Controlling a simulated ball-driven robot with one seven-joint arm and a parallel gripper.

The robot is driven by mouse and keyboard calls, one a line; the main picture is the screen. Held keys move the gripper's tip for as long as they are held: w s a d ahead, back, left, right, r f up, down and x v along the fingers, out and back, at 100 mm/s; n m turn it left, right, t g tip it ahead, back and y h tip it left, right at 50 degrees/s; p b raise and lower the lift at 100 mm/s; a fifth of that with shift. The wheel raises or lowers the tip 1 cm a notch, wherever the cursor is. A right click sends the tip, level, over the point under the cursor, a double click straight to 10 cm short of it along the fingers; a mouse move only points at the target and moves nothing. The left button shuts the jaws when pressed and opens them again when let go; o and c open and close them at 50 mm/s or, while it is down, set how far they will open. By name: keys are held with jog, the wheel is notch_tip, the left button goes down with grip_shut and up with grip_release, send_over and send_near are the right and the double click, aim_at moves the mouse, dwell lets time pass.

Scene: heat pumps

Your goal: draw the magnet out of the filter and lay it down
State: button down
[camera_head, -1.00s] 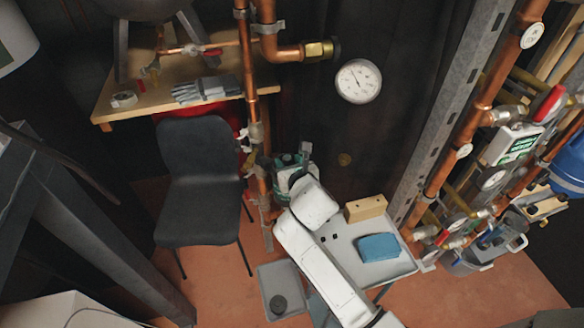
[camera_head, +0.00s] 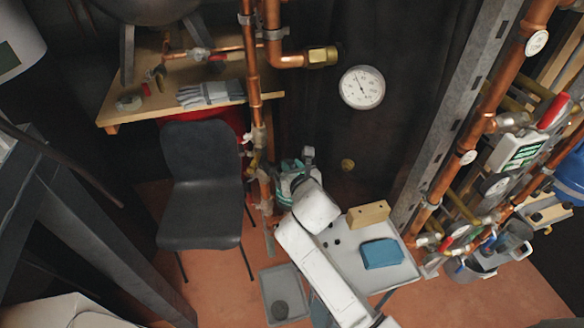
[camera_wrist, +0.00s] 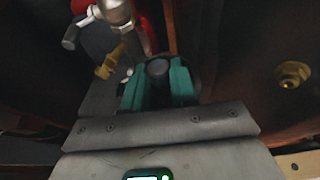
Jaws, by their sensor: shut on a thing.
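My gripper (camera_wrist: 158,84), with teal jaws, is shut on a dark round-ended piece, which looks like the magnet (camera_wrist: 158,68). In the head view my gripper (camera_head: 287,184) is beside the vertical copper pipe, at the end of my white arm. The magnet cannot be made out there. The filter cannot be told clearly in either view; my gripper and arm cover much of that spot. I cannot tell whether the magnet is still inside it.
A grey tray table (camera_head: 345,262) to the right holds a wooden block (camera_head: 368,214), a blue cloth (camera_head: 382,253) and small dark pieces, with bare room between. A black chair (camera_head: 203,190) stands left. A grey bin (camera_head: 286,297) is on the floor. Copper pipes (camera_head: 250,60) rise close by.

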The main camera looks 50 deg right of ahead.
jog(key=shift+r+p, duration=2.15)
jog(key=shift+p, duration=0.45)
jog(key=shift+r, duration=0.1)
jog(key=shift+r+p, duration=0.95)
jog(key=shift+r, duration=1.05)
jog(key=shift+r, duration=0.1)
jog(key=shift+r, duration=2.7)
